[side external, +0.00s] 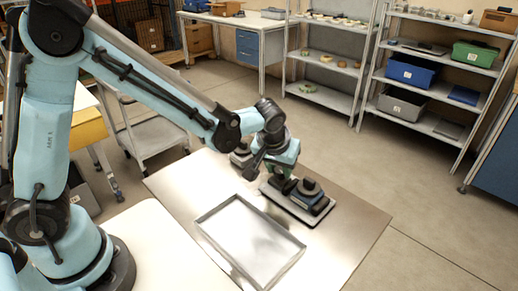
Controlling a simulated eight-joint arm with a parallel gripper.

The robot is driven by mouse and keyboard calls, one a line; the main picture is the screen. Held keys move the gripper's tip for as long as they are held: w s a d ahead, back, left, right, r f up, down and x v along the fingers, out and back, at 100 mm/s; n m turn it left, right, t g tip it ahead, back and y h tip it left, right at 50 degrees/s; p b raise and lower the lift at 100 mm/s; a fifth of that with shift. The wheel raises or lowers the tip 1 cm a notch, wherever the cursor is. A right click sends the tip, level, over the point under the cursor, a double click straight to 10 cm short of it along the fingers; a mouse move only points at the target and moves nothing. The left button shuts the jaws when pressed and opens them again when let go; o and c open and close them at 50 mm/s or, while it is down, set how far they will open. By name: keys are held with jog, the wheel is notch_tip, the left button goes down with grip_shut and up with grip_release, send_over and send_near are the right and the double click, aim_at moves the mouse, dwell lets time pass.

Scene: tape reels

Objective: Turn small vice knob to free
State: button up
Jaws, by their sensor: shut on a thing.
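My gripper (281,177) points down over the left end of a dark device on a grey base plate (291,207) on the metal table. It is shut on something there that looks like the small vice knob. The knob is hidden by the gripper and too small to make out. A dark round-topped part (309,187) stands on the same plate, right of my gripper. A green part shows close beside the fingers; I cannot tell what it belongs to.
An empty shallow metal tray (217,238) lies in front of the plate on the metal table (352,236). A small grey item (238,157) stands behind, left of my gripper. The table's right side is clear. Shelves with bins stand far back.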

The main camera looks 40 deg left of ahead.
jog(key=shift+w+d+n+g+y, duration=0.1)
jog(key=shift+n+g+y, duration=0.45)
jog(key=shift+n, duration=1.45)
jog(key=o, duration=1)
jog(key=shift+o, duration=0.2)
jog(key=v, duration=1.2)
jog(key=shift+d, duration=0.15)
